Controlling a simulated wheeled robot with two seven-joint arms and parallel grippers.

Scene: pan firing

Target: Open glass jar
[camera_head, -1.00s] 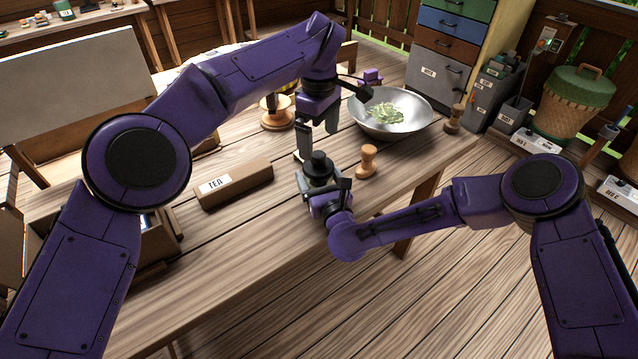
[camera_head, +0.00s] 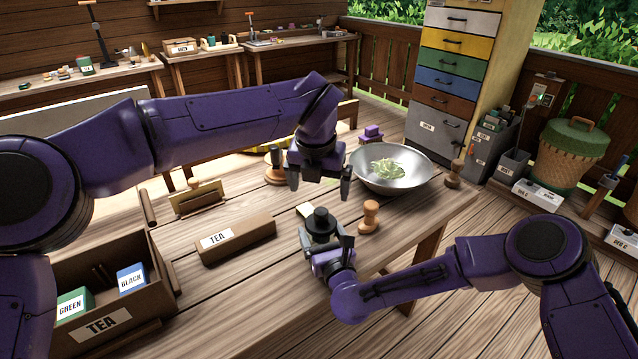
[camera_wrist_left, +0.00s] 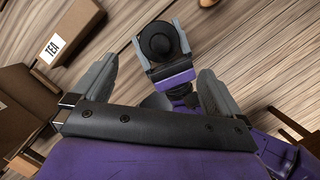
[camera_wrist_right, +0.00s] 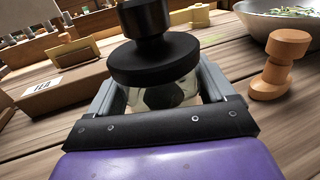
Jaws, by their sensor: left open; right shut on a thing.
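The glass jar (camera_wrist_right: 165,92) has a black knobbed lid (camera_wrist_right: 153,58) seated on its top. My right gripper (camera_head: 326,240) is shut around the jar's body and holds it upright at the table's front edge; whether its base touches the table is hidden. The lid also shows in the head view (camera_head: 320,222) and from above in the left wrist view (camera_wrist_left: 160,40). My left gripper (camera_head: 319,180) is open and empty, pointing down above the lid and apart from it.
A metal pan with green leaves (camera_head: 393,168) and a wooden stamp-like piece (camera_head: 369,216) stand right of the jar. A long box marked TEA (camera_head: 236,240) lies to the left. A tea crate (camera_head: 112,318) holds GREEN and BLACK boxes. Bare wood lies between box and jar.

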